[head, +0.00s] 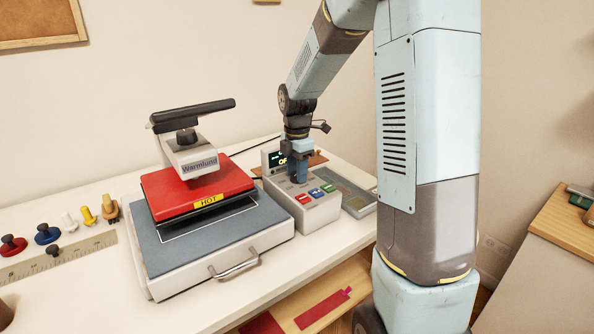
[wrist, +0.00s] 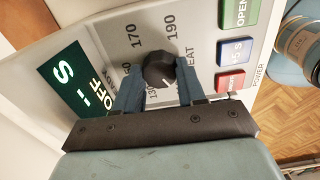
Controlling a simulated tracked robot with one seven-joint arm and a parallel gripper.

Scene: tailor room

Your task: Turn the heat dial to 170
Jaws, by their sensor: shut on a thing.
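The dark heat dial (wrist: 160,71) is on the sloped grey face of the control box (head: 312,212). In the wrist view, the two blue fingers of my gripper (wrist: 159,78) are on either side of the dial and shut on it. Printed numbers ring the dial; 170 and 190 are readable, and others are partly covered by a finger. I cannot make out clearly where the dial points. In the head view, my gripper (head: 298,172) points down onto the box and hides the dial.
Green, blue and red buttons (wrist: 236,52) are beside the dial. The heat press (head: 198,192), with its red HOT plate, stands left of the box. A grey tray (head: 350,192) lies right of the box. Several knobs and a ruler (head: 60,258) lie at the far left.

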